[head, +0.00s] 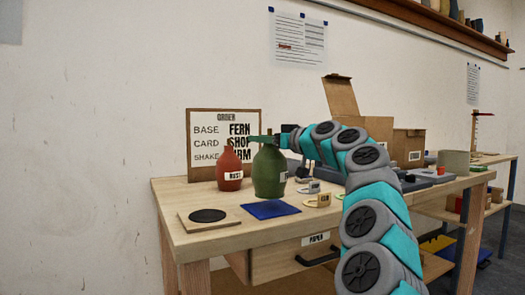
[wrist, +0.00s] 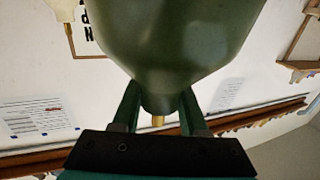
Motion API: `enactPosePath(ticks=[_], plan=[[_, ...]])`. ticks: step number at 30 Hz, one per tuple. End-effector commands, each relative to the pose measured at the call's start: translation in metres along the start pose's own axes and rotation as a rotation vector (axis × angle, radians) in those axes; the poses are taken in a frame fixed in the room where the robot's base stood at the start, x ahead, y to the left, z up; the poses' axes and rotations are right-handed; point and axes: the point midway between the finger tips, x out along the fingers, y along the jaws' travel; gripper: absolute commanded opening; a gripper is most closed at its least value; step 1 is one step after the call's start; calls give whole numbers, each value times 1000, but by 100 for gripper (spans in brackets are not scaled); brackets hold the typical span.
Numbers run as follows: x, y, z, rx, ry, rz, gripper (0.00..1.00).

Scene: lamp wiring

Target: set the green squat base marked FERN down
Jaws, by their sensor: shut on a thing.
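The green base (head: 268,175) is a rounded bottle shape with a narrow neck. A small pale label shows on its right side, too turned to read. The base looks upright, just above or behind the blue mat (head: 280,211), where a dark shadow falls. I cannot tell whether it touches the table.
A red base marked RUST (head: 230,172) stands close to the left. A wooden board with a black disc (head: 207,215) lies at the front left. Tagged rings (head: 318,201) lie right of the mat. The order board (head: 205,130) stands behind; an open cardboard box (head: 360,125) is at the back right.

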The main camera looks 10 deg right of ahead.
Motion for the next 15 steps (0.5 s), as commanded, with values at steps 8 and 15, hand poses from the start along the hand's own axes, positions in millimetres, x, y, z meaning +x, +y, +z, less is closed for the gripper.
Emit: enactPosePath(ticks=[8,15], plan=[[-2,-1,14,3,4,-4,0],[-2,0,31,3,4,-1,0]])
